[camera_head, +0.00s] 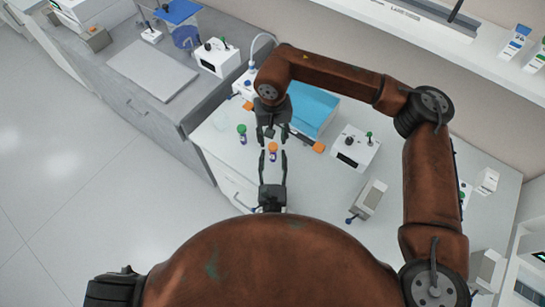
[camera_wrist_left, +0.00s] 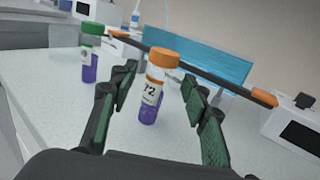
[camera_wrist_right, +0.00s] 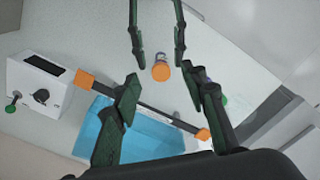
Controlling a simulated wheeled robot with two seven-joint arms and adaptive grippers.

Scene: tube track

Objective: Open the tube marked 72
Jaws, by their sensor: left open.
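The tube marked 72 (camera_wrist_left: 151,92) has an orange cap, a white label and purple contents. It stands upright on the white bench, and its orange cap shows in the head view (camera_head: 273,147) and right wrist view (camera_wrist_right: 161,71). My left gripper (camera_head: 273,157) is open, with a finger on either side of the tube. My right gripper (camera_wrist_right: 159,80) is open and empty, with its fingers spread close to the cap on the far side. A second tube with a green cap (camera_head: 241,129) and purple contents stands to the left; its label is not readable.
A dark bar with orange ends (camera_wrist_right: 150,106) lies behind the tube, by a blue tray (camera_head: 313,108). A white box with a knob and display (camera_head: 354,148) stands to the right. A grey block device (camera_head: 369,198) is nearer. Bare bench lies left of the tubes.

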